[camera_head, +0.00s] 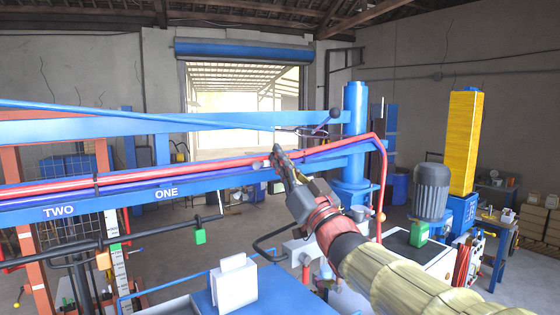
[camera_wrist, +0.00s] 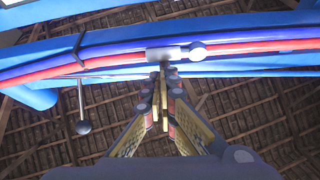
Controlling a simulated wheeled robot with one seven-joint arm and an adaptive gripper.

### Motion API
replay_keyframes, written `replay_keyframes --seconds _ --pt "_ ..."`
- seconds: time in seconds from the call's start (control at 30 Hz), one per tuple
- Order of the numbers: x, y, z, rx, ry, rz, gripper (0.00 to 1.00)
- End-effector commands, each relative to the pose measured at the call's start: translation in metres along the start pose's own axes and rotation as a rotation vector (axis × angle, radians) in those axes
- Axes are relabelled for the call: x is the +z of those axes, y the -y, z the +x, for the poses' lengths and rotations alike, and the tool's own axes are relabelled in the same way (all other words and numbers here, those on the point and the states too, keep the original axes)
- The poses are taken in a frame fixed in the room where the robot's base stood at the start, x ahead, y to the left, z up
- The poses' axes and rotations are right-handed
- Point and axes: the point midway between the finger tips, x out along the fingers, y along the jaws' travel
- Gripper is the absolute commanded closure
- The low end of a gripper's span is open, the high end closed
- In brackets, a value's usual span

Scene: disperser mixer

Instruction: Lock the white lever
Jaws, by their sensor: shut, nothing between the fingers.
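A small white lever (camera_wrist: 170,53) with a round end lies along the red and blue hoses in the wrist view, below a blue beam. In the head view, a small pale piece (camera_head: 257,165) beside my fingertips seems to be the same lever, but it is too small to be sure. My gripper (camera_head: 277,152) reaches up and left to the blue arm of the machine. In the wrist view my gripper (camera_wrist: 163,72) is shut and empty, its tips at the lever's lower edge. I cannot tell whether they touch it.
A rod with a dark ball (camera_wrist: 83,127) hangs left of my fingers. The red hose (camera_head: 130,178) runs along the blue beam (camera_head: 100,205) marked ONE and TWO. A blue column (camera_head: 355,130) stands behind my arm, with a grey motor (camera_head: 431,190) to its right.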

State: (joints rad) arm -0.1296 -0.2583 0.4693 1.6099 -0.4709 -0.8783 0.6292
Motion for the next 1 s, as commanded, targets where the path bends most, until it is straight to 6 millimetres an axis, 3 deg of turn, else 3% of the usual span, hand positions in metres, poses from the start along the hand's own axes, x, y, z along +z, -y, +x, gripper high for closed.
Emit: replay_keyframes --seconds 0.67,1.0 --pt "0.008 -0.002 -0.005 0.072 -0.001 0.125 1.0" --pt "0.021 -0.004 -0.012 0.191 0.0 0.33 1.0"
